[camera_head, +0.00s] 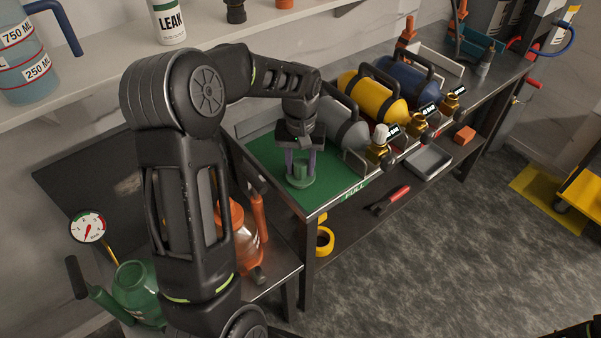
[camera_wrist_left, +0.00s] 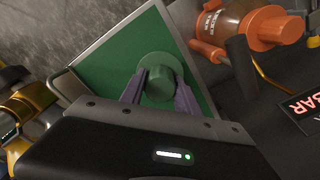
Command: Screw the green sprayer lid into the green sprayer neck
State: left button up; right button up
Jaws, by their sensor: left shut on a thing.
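The green sprayer lid (camera_head: 300,182) is at the green mat marked FULL, upright, with a wide round flange below and a narrower knob above. My left gripper (camera_head: 301,170) points down over it and is shut on the knob. In the left wrist view the lid (camera_wrist_left: 160,85) sits between the two purple-grey fingers (camera_wrist_left: 160,92). I cannot tell whether its flange touches the mat. The green sprayer (camera_head: 138,290) stands at the lower left, partly behind my left arm; its neck is not clear.
The green mat (camera_head: 265,155) lies beside grey, yellow (camera_head: 372,98) and blue cylinders with brass valves. An orange sprayer (camera_head: 247,245) stands behind my left arm, near the green one. A pressure gauge (camera_head: 88,226) rises at the left. A shelf (camera_head: 100,82) runs along the wall.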

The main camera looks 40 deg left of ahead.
aim_at(301, 162)
pick_arm(q)
grip_shut()
jog(key=shift+r, duration=0.1)
jog(key=shift+r+p, duration=1.8)
jog(key=shift+r, duration=0.6)
